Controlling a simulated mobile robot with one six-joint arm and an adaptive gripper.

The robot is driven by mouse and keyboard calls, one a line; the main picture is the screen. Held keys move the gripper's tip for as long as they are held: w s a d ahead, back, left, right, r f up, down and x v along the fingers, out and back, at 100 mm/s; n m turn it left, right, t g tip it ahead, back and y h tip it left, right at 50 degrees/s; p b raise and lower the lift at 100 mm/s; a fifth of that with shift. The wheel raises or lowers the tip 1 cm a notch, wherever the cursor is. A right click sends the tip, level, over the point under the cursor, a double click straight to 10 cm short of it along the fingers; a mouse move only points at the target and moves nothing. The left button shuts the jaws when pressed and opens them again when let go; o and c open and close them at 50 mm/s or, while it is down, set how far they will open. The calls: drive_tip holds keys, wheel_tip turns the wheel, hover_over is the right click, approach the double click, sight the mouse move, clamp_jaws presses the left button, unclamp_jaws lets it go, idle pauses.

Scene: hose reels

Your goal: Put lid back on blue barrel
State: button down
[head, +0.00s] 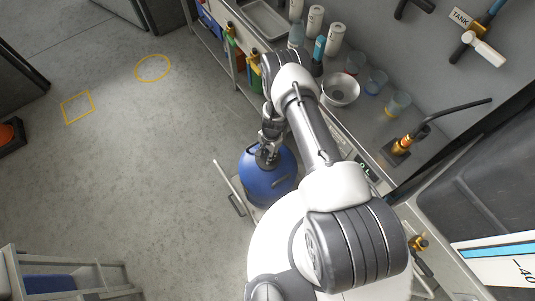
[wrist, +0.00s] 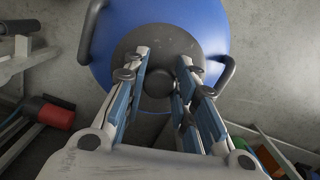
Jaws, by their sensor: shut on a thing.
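The blue barrel (head: 262,186) stands on the floor beside the bench in the head view. In the wrist view the barrel (wrist: 110,35) fills the upper middle, with dark handles at its sides. The round dark grey lid (wrist: 165,38) lies over the middle of the barrel's top. I cannot tell whether it is fully seated or slightly above. My gripper (head: 268,148) is directly above the barrel, pointing down. In the wrist view my gripper (wrist: 163,66) is shut on the lid's dark knob (wrist: 158,83), with a finger on each side. The barrel's opening is hidden under the lid.
A yellow circle (head: 153,68) and a yellow square (head: 78,107) mark the floor. The floor left of the barrel is clear. A low rack (head: 70,270) stands at lower left.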

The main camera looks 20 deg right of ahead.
drive_tip(key=c, duration=1.2)
unclamp_jaws()
drive_tip(key=o, duration=0.5)
drive_tip(key=shift+c, duration=0.2)
drive_tip(key=shift+r+p, duration=2.25)
drive_tip(key=shift+r, duration=1.25)
drive_tip(key=shift+c, duration=0.4)
clamp_jaws()
